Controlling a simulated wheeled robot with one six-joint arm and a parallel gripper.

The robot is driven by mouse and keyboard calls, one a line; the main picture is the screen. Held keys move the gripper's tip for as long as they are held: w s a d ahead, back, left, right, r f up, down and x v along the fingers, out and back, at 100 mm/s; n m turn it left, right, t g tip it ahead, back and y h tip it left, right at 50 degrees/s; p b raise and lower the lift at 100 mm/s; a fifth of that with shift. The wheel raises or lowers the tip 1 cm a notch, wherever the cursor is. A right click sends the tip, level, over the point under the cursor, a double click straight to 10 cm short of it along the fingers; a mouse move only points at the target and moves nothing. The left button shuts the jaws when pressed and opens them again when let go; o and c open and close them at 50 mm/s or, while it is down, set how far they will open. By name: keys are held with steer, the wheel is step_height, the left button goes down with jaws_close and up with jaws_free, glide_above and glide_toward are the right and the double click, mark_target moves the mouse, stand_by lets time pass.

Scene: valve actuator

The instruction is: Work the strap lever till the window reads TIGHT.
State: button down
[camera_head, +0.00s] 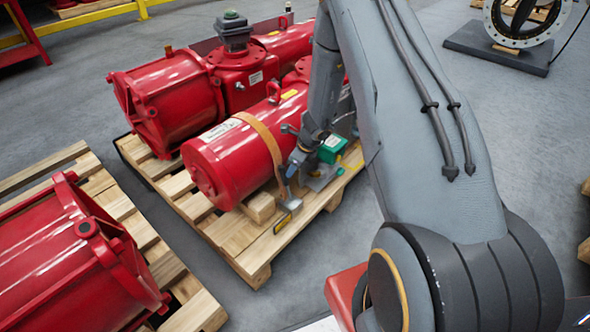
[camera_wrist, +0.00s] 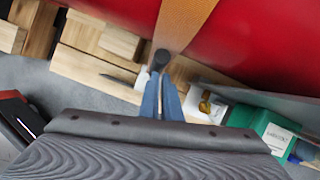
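The orange-brown strap (camera_head: 262,140) runs around a red cylinder (camera_head: 222,165) lying on a wooden pallet. The strap also crosses the top of the wrist view (camera_wrist: 187,22). My gripper (camera_head: 295,160) is at the strap's lower right side. In the wrist view its two blue fingers (camera_wrist: 160,82) stand close together around the dark, round-ended strap lever (camera_wrist: 161,57) and appear shut on it. A grey and yellow fitting (camera_head: 289,208) hangs at the strap's lower end. No window reading can be made out in either view.
A green box (camera_head: 332,148) sits right beside my gripper and also shows in the wrist view (camera_wrist: 272,130). Another red actuator (camera_head: 165,95) lies behind the cylinder. A further red unit (camera_head: 75,255) stands on a pallet at lower left. Grey floor lies between the pallets.

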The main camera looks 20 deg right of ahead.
steer(key=w+p+v, duration=0.1)
steer(key=p+v, duration=0.2)
steer(key=v, duration=0.8)
steer(key=shift+d+r+p, duration=0.25)
steer(key=shift+r+p, duration=0.05)
steer(key=shift+r, duration=0.1)
steer(key=shift+w, duration=0.1)
